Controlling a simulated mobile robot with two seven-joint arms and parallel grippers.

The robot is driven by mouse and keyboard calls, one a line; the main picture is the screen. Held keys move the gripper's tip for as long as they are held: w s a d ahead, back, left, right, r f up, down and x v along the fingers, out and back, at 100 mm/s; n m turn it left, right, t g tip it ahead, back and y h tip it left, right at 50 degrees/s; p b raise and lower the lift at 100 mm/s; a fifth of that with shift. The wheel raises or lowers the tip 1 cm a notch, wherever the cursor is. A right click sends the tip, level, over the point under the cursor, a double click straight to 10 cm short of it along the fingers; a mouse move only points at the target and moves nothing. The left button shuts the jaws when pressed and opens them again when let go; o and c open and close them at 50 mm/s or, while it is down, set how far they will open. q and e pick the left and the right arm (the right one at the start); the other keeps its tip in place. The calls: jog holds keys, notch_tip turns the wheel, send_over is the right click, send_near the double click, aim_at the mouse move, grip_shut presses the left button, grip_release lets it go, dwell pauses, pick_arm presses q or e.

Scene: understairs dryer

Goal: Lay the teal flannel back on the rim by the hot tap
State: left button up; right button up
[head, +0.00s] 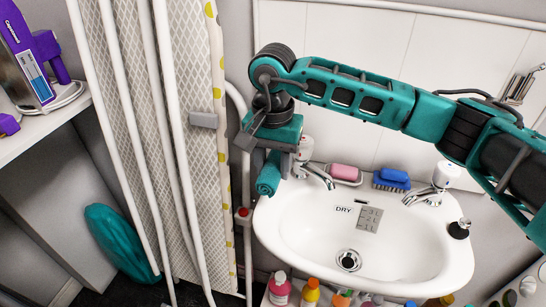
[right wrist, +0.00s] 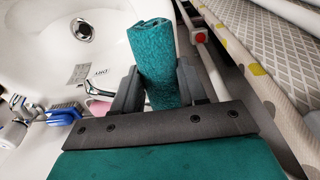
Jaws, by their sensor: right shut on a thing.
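My right gripper (head: 279,160) reaches down at the back left corner of the white basin (head: 278,240). It is shut on the teal flannel (head: 268,180), which is rolled up. In the right wrist view the roll (right wrist: 157,55) sticks out between the two fingers (right wrist: 157,88). The flannel is at the basin's left edge, beside the left tap (head: 318,175); whether it touches the rim I cannot tell. Another tap (head: 425,194) stands at the right. No hot mark is readable on either. My left gripper is out of view.
A pink soap (head: 344,172) and a blue brush (head: 391,179) lie along the back rim. A black plug (head: 459,229) sits at the right rim. Several bottles (head: 279,289) stand in front. A folded ironing board (head: 165,130) stands close at the left.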

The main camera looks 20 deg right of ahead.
notch_tip(320, 180, down, 5)
jog(key=shift+r+b, duration=0.2)
jog(key=shift+b, duration=0.8)
jog(key=shift+f, duration=0.4)
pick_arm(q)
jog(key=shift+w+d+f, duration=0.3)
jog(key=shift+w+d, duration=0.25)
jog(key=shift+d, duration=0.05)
pick_arm(e)
jog(key=o, duration=0.8)
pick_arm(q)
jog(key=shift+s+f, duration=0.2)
pick_arm(e)
jog(key=o, duration=0.4)
pick_arm(q)
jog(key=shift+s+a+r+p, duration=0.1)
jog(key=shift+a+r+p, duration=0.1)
jog(key=shift+p, duration=0.25)
pick_arm(e)
notch_tip(320, 180, up, 13)
jog(key=shift+f, duration=0.1)
